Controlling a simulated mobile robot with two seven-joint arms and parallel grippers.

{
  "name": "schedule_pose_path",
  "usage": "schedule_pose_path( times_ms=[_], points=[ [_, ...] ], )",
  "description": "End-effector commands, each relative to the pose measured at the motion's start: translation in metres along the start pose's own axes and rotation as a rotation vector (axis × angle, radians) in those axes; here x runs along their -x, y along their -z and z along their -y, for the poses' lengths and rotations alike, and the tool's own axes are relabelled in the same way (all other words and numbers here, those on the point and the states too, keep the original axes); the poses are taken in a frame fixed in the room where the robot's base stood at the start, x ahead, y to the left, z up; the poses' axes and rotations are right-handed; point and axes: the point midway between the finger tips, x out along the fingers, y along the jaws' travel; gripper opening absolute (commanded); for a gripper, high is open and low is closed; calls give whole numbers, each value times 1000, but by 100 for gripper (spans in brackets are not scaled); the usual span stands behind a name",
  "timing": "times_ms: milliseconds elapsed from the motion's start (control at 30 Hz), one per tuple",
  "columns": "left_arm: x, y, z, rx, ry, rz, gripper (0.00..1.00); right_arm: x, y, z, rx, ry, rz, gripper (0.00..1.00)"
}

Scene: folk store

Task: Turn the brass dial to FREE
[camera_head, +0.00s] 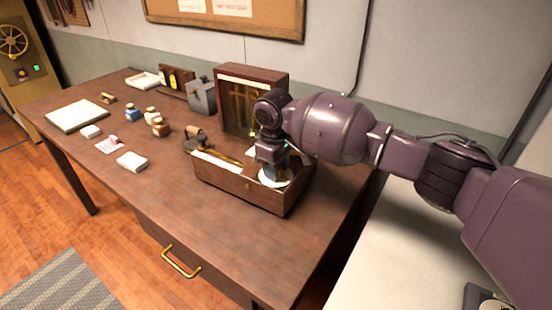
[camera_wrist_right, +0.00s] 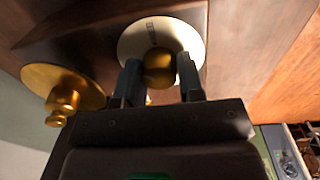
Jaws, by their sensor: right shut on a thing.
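The brass dial (camera_wrist_right: 158,64) is a round knob in front of a white disc (camera_wrist_right: 133,38) with a small dark marking that I cannot read. In the head view the white disc (camera_head: 276,182) shows on the wooden balance box (camera_head: 241,190), at its right part. My right gripper (camera_wrist_right: 160,82) is at the dial, one finger on each side of the knob, shut on it. In the head view my right gripper (camera_head: 272,166) points down at the disc and hides the knob. My left gripper is in neither view.
A glazed wooden case (camera_head: 252,78) stands behind the box. A brass stepped piece (camera_wrist_right: 62,92) is beside the dial in the wrist view. Small jars (camera_head: 160,127), a grey box (camera_head: 201,95) and a white block (camera_head: 132,161) stand leftward. The table's front (camera_head: 190,225) is clear.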

Motion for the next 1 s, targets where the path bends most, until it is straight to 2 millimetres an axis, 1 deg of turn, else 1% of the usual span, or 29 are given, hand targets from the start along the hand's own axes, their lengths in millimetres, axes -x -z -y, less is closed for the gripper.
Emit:
schedule_pose_path(
  times_ms=[33,133,300,400,500,567,633,900,1000],
  points=[
    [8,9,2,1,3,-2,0,7,0,2,-38,1,3,11],
    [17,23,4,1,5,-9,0,6,-1,2,-119,3,8,11],
    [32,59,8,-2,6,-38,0,5,-1,3,-256,6,17,11],
    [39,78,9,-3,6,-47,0,3,-1,3,-336,7,22,11],
    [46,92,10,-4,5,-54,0,2,-1,3,-416,8,26,11],
    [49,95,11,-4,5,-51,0,1,0,3,-465,8,28,11],
    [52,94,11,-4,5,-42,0,0,0,3,-521,8,31,11],
    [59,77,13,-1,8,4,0,-3,0,2,-737,4,39,11],
    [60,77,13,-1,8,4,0,-3,0,2,-799,3,41,11]
  ],
)
